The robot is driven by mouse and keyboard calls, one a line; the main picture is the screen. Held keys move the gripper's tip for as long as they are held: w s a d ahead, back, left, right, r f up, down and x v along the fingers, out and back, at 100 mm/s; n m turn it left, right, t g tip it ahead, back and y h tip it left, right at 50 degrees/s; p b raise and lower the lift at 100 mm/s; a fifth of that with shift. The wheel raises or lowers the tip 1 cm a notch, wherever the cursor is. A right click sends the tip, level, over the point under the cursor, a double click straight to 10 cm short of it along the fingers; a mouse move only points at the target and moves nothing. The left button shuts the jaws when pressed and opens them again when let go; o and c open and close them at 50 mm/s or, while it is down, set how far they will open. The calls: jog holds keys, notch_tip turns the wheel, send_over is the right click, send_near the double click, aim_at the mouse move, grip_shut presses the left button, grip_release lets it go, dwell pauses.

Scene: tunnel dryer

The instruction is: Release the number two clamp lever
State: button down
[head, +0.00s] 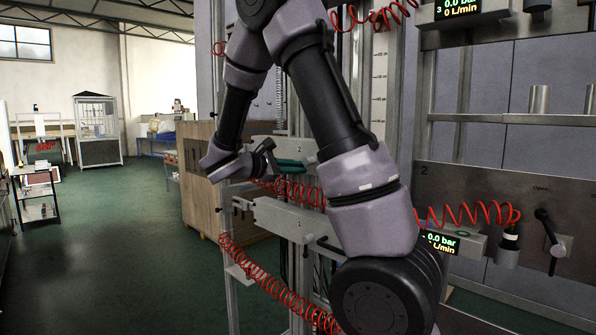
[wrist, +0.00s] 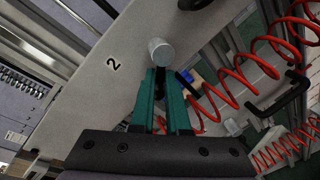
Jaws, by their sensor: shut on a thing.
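The number two clamp lever shows in the wrist view as a grey round metal end (wrist: 160,50) over a pale plate (wrist: 105,85) marked 2. My gripper (wrist: 161,76) has its teal fingers close together on the lever's dark part just below that end. The fingers hide most of the lever, so its angle is hard to tell. In the head view my gripper (head: 292,166) is at the pale upper plate of the rack, and the lever itself is hidden there.
Red coiled hoses (wrist: 235,80) hang close to the right of the fingers. A black bent handle (wrist: 287,98) stands nearby.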

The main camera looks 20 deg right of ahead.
jog(key=shift+w+a+r+m+t+y, duration=0.1)
jog(key=shift+r+m+t+y, duration=0.2)
jog(key=shift+m, duration=0.85)
jog(key=shift+w+r+m+t+y, duration=0.1)
jog(key=shift+r+m+t, duration=0.25)
jog(key=shift+m, duration=0.85)
jog(key=shift+w+a+r+m+t+y, duration=0.1)
jog(key=shift+r+m+t+y, duration=0.2)
jog(key=shift+m, duration=0.85)
jog(key=shift+r, duration=0.1)
jog(key=c, duration=0.9)
grip_release()
jog(key=shift+s, duration=0.1)
jog(key=v, duration=1)
jog(key=shift+s+a, duration=0.15)
jog(key=shift+a, duration=0.2)
